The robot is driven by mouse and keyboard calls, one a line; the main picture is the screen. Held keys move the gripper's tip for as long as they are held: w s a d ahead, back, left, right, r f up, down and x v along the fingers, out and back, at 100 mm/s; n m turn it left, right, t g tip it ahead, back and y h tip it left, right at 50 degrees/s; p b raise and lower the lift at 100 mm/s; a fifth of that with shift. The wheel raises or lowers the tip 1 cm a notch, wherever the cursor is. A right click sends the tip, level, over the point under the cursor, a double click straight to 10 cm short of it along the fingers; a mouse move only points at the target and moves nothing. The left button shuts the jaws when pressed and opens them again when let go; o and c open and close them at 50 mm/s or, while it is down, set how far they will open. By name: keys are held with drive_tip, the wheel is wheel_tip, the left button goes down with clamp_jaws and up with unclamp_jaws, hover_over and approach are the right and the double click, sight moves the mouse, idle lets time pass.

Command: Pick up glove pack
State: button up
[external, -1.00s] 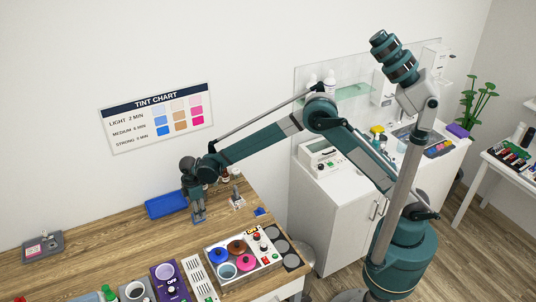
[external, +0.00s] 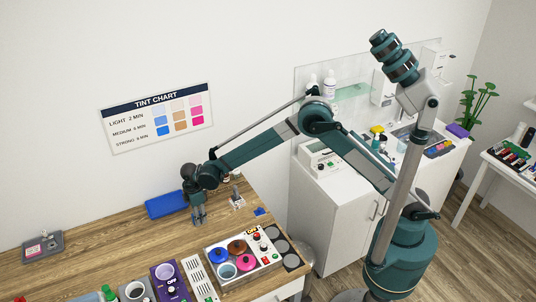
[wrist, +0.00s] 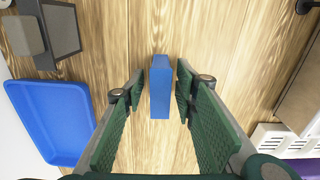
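A narrow blue box (wrist: 160,88), which I take to be the glove pack, sits in the wrist view between the two fingers of my gripper (wrist: 160,92). A thin strip of wood shows between each finger pad and the box, so the fingers are around it without visible contact. In the external view my gripper (external: 198,217) points down at the wooden table top, right of the blue tray, and hides the box there. No label can be read on the box.
The blue tray (wrist: 47,112) lies to the left in the wrist view, with a dark grey item (wrist: 60,32) above it. In the external view, a box of coloured pots (external: 245,252) stands in front to the right. Bare wood (external: 120,238) lies to the left.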

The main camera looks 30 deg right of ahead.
drive_tip(key=c, duration=0.6)
drive_tip(key=shift+r, duration=0.15)
drive_tip(key=shift+r, duration=4.9)
